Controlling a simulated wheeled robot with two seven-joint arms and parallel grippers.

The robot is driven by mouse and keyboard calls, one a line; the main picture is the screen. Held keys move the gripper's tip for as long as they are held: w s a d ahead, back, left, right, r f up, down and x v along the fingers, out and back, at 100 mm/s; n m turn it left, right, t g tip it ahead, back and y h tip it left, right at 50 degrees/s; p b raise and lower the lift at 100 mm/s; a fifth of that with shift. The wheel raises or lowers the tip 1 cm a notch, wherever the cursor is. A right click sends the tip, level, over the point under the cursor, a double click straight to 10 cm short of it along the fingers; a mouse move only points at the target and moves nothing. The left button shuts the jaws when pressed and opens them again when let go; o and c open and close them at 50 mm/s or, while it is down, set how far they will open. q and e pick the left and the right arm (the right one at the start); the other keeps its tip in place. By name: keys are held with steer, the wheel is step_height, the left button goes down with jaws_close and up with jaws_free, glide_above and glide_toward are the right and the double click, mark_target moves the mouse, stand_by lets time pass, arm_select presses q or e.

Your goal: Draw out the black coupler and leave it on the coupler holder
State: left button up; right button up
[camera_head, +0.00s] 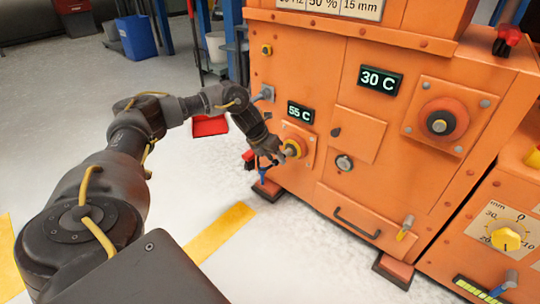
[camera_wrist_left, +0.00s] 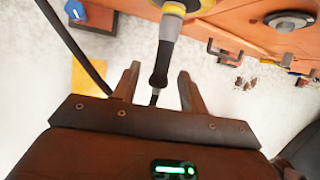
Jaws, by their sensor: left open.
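The black coupler (camera_wrist_left: 160,65) is a dark tapered piece sticking out of a grey and yellow ringed socket in the left wrist view. In the head view this yellow-ringed socket (camera_head: 293,148) sits low on the orange machine's front. My left gripper (camera_wrist_left: 158,82) is open, with one finger on each side of the coupler and visible gaps to it. In the head view my left gripper (camera_head: 275,155) is close to the socket and hides the coupler's end. I cannot tell which part is the coupler holder. My right gripper is not in view.
The orange machine (camera_head: 360,140) carries a 55 C display (camera_head: 300,113), a round knob (camera_head: 344,163), and a drawer handle (camera_head: 357,224). A grey fitting (camera_head: 268,93) juts from its left edge. A red tray (camera_head: 210,126) lies on the floor. The floor at left is mostly clear.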

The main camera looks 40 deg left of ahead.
arm_select(q)
steer(key=shift+f, duration=0.1)
jaws_close()
stand_by(0.3)
steer(key=shift+s+p, duration=0.55)
steer(key=shift+s, duration=0.05)
stand_by(0.5)
steer(key=shift+s+d+p, duration=0.1)
steer(key=shift+s+p, duration=0.8)
steer(key=shift+s, duration=1)
